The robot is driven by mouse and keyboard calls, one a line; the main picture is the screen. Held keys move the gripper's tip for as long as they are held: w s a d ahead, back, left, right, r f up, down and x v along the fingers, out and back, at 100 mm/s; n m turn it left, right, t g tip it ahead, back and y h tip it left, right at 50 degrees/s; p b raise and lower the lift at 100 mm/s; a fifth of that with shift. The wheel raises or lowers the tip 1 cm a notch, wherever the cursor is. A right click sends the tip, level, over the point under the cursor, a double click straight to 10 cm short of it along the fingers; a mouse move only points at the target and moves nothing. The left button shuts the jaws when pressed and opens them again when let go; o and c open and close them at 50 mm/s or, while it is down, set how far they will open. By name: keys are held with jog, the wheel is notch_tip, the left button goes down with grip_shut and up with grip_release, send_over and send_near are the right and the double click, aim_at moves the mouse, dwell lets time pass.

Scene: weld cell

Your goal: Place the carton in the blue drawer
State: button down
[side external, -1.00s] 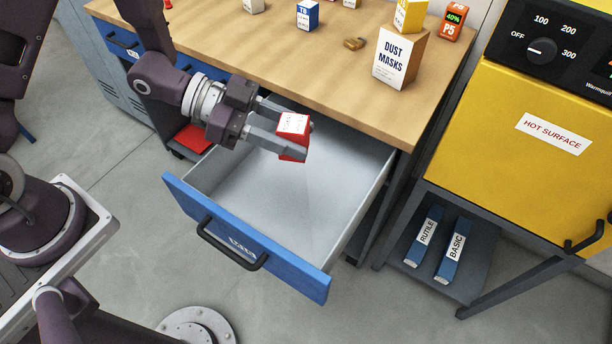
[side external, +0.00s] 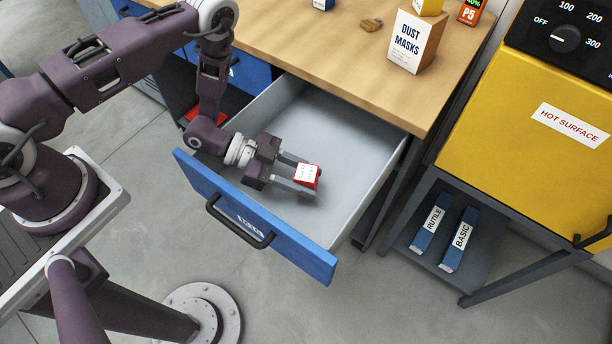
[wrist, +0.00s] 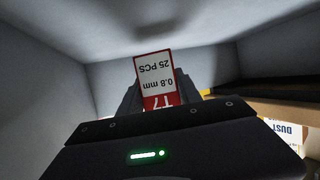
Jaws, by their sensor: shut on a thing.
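The carton (side external: 308,174) is a small red and white box. My gripper (side external: 303,178) is shut on it, with one finger on each side. The blue drawer (side external: 250,225) is pulled open below the workbench, with a blue front and a pale grey inside. The gripper and carton are inside the outline of the drawer in the side view, low over its floor. In the wrist view the carton (wrist: 155,80) shows its label upside down, "0.8 mm, 25 PCS", with the grey drawer walls (wrist: 60,75) around it. I cannot tell whether the carton touches the floor.
The visible drawer floor is clear.

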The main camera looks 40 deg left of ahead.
jog(key=shift+f, duration=0.55)
jog(key=c, duration=0.8)
grip_release()
jog(key=shift+c, duration=0.2)
jog(key=shift+s, duration=0.1)
jog(key=shift+r, duration=0.1)
jog(key=a+r, duration=0.2)
jog(key=shift+s+a+r, duration=0.4)
notch_tip(320, 180, up, 6)
jog(key=shift+r, duration=0.2)
jog(key=shift+d, duration=0.1)
